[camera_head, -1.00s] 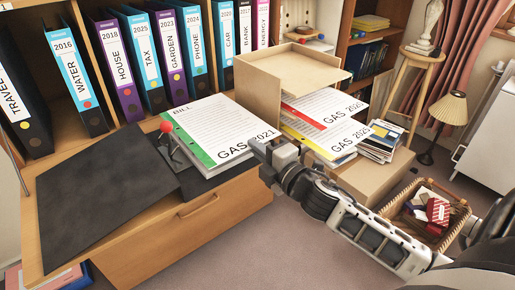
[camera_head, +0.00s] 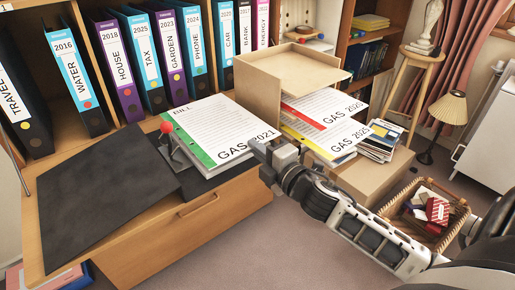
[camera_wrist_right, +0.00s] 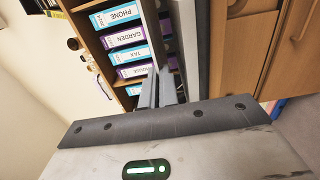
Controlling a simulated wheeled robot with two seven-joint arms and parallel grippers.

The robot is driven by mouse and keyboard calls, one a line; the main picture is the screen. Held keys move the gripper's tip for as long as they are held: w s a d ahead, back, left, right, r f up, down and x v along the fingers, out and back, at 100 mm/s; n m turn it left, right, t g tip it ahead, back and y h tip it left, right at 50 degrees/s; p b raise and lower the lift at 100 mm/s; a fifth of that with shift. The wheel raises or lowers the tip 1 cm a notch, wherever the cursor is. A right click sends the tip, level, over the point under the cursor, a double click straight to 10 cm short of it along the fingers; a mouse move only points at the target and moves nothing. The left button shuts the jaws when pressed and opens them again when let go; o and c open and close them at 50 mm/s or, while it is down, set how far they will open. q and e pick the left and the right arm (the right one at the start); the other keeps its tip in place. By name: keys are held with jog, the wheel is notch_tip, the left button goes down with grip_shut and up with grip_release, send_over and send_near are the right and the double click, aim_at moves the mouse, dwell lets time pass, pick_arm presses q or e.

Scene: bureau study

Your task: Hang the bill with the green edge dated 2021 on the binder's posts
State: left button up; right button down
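The bill marked GAS 2021 (camera_head: 215,125) has a green edge on its left side. It lies roughly level over the right part of the open black binder (camera_head: 105,195). The green edge is beside the binder's metal mechanism with a red-knobbed lever (camera_head: 166,127). The posts are too small or hidden to tell whether they pass through the bill. My right gripper (camera_head: 262,150) is at the bill's right front corner, shut on it. In the right wrist view the fingers (camera_wrist_right: 160,85) are close together with the bill's thin edge (camera_wrist_right: 153,30) between them. My left gripper is out of view.
Upright labelled binders (camera_head: 150,60) line the shelf behind. A wooden letter tray (camera_head: 300,68) with red-edged (camera_head: 325,105) and yellow-edged (camera_head: 325,138) gas bills stands to the right. A wicker basket (camera_head: 450,235) is on the floor at the right.

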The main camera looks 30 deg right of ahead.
jog(key=shift+f+b, duration=0.4)
jog(key=shift+f, duration=0.35)
dwell(1.1)
jog(key=c, duration=2)
grip_release()
jog(key=shift+s+d, duration=0.15)
jog(key=shift+s, duration=1.65)
jog(key=o, duration=0.3)
